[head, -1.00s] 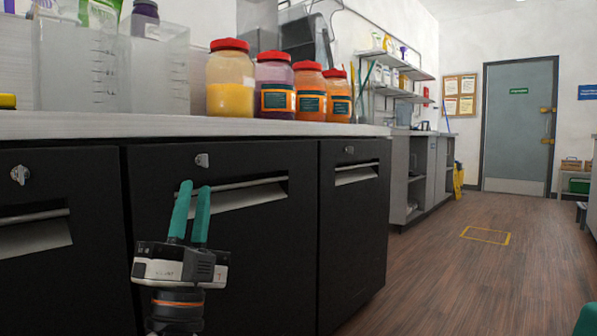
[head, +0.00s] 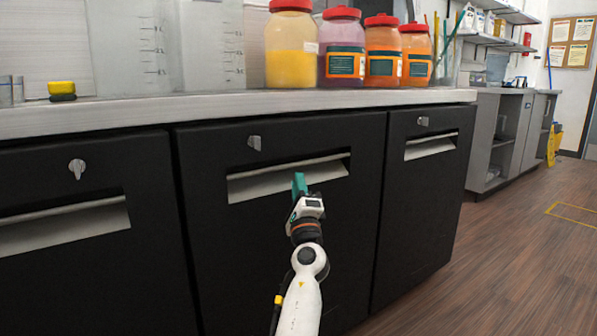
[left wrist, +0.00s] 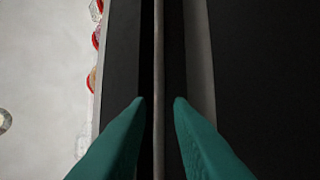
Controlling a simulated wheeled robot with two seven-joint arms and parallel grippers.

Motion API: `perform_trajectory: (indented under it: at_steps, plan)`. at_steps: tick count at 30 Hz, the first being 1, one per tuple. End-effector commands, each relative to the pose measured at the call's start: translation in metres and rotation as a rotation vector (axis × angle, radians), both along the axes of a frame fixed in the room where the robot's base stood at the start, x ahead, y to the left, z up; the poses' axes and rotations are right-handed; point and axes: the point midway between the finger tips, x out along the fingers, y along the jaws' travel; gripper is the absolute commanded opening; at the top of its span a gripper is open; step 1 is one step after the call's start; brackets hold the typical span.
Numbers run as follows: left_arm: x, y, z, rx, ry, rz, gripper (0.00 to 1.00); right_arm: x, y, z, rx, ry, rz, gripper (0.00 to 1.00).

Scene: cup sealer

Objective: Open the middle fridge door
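The middle fridge door (head: 245,270) is a black front under the counter and looks closed, flush with its neighbours. Its horizontal handle bar (head: 325,160) crosses a pale recess, with a small grey lock above. My left gripper (head: 299,182) is in front of the recess, overlapping its lower edge. In the left wrist view the handle bar (left wrist: 158,70) runs between my two teal fingers (left wrist: 159,100), with a visible gap on each side. The fingers are open. Whether the fingertips reach past the bar is hard to tell. My right gripper is out of view.
A left door (head: 80,255) and a right door (head: 420,200) flank the middle one. The counter (head: 220,112) above holds red-lidded jars (head: 345,50) and clear containers. The wooden floor (head: 500,270) at right is free.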

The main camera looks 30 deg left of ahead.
Motion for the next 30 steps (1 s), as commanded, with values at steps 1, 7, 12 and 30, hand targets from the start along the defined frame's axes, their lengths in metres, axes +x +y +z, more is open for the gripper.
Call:
perform_trajectory:
  at_steps: [1,7,12,30]
  plan:
    - [0.007,0.006,0.005,0.001,-0.002,0.000,0.20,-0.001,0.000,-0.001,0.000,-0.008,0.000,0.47]
    - [0.027,0.022,0.020,0.002,-0.001,-0.001,0.20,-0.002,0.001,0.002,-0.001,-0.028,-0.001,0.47]
    - [0.033,0.029,0.026,0.001,-0.001,-0.002,0.20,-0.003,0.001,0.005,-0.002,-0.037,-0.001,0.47]
    - [0.034,0.029,0.027,0.000,-0.001,-0.003,0.00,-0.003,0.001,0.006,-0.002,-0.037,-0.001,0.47]
